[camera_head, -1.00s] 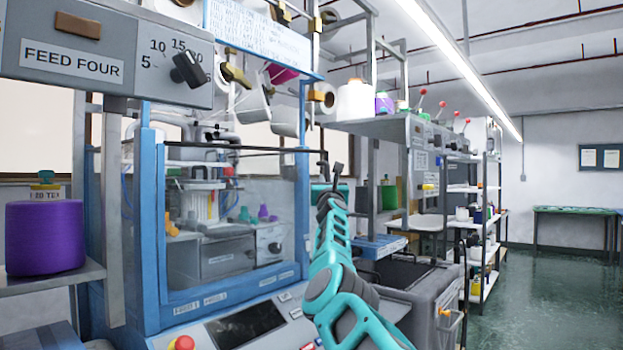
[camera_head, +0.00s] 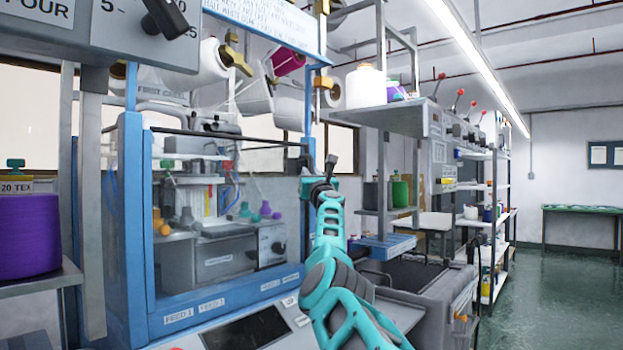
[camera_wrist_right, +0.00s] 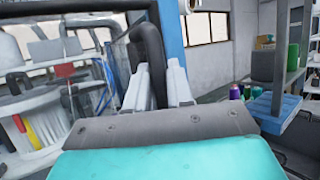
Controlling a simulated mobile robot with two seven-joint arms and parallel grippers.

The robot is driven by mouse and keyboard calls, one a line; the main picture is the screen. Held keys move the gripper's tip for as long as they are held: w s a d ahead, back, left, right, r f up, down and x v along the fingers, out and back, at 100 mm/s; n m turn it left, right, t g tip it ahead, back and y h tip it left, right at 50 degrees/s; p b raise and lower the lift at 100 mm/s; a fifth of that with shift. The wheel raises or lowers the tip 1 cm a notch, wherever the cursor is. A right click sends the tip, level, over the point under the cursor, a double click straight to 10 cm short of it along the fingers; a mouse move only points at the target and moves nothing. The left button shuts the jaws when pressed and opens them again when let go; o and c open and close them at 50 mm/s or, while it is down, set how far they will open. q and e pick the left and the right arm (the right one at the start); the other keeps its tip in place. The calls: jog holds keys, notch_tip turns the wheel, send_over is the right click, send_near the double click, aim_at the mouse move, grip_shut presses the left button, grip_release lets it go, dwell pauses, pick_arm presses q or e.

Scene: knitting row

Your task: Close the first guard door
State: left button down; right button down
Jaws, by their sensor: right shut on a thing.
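The first guard door (camera_head: 225,215) is a clear panel in the front of the blue-framed knitting machine (camera_head: 133,220). I cannot tell whether it sits flush with the frame. My right gripper (camera_head: 328,168) is beside the machine's right blue post (camera_head: 309,120). In the right wrist view, the pale fingers of the right gripper (camera_wrist_right: 166,82) are shut on a dark curved handle (camera_wrist_right: 150,45). The blue post (camera_wrist_right: 172,35) rises just behind it. My palm hides the lower part of the handle. My left gripper is not in view.
A purple yarn cone (camera_head: 28,235) stands on a shelf at the left. A grey bin (camera_head: 430,300) stands right of my arm. Shelving (camera_head: 492,220) lines the right side, and green floor (camera_head: 560,275) is clear beyond it.

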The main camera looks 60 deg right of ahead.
jog(key=shift+w, duration=0.15)
jog(key=shift+r, duration=0.15)
jog(key=shift+r, duration=0.1)
jog(key=shift+w, duration=0.1)
jog(key=c, duration=1.4)
grip_release()
jog(key=o, duration=0.3)
jog(key=shift+w+d, duration=0.1)
